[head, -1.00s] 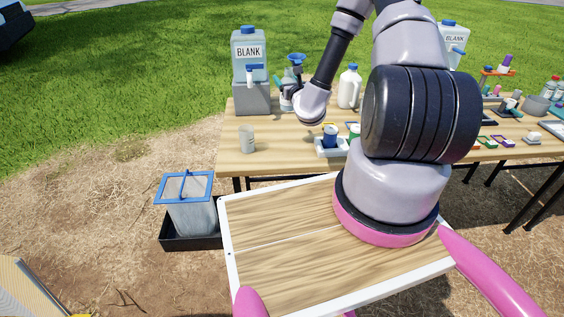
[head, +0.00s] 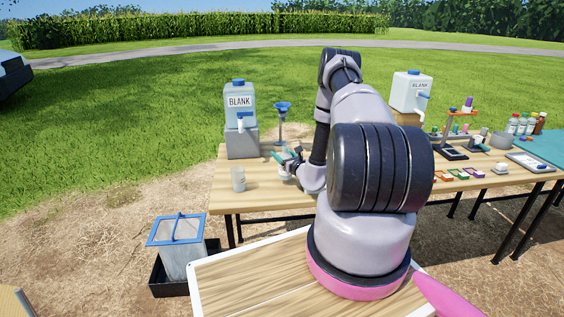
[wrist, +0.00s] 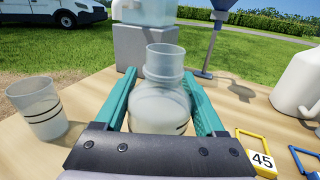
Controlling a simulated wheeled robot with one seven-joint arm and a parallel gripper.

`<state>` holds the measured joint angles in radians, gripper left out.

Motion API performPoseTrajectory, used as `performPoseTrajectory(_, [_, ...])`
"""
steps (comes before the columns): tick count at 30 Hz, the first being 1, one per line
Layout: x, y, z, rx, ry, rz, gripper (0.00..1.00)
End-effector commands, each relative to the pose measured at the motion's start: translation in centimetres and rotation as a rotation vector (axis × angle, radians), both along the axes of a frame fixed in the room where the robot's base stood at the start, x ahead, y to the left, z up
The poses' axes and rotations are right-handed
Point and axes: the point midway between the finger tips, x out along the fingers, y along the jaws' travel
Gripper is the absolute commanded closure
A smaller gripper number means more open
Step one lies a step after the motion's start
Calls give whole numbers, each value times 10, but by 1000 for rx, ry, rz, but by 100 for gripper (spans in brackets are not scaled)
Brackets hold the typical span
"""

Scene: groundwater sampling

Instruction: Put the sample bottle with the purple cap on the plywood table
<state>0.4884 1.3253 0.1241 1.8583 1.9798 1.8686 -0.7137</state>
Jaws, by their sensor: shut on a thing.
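My gripper (wrist: 160,105) is shut on a clear, round-bodied vessel (wrist: 160,100) with an open neck and a dark line; no cap shows on it. The vessel is upright between the teal fingers, over or on the plywood table (wrist: 95,145); I cannot tell if it touches. In the head view my gripper (head: 288,160) is over the table's left part, and my arm hides much of the middle. A small item with a purple cap (head: 468,102) stands at the orange rack on the right; it may be the sample bottle, but is too small to be sure.
A clear cup (wrist: 45,107) stands left of my gripper. A BLANK container (head: 240,103) on a grey block and a blue funnel stand (head: 282,108) are behind. A white jug (wrist: 300,85) and a yellow 45 tag (wrist: 259,160) are at right.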

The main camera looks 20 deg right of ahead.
Motion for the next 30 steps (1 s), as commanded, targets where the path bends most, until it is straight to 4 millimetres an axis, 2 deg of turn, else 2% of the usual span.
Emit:
performPoseTrajectory(3, [0,0,-21,0,2,0,84])
performPoseTrajectory(5, [-1,0,-27,0,2,0,84])
performPoseTrajectory(16, [0,0,-31,-1,0,-1,84])
performPoseTrajectory(17, [0,0,-31,-1,0,-1,24])
performPoseTrajectory(18, [0,0,-31,-1,0,-1,9])
performPoseTrajectory(19, [0,0,-31,-1,0,-1,0])
performPoseTrajectory(28, [0,0,-27,-1,0,0,0])
performPoseTrajectory(30, [-8,-1,-29,1,3,-2,0])
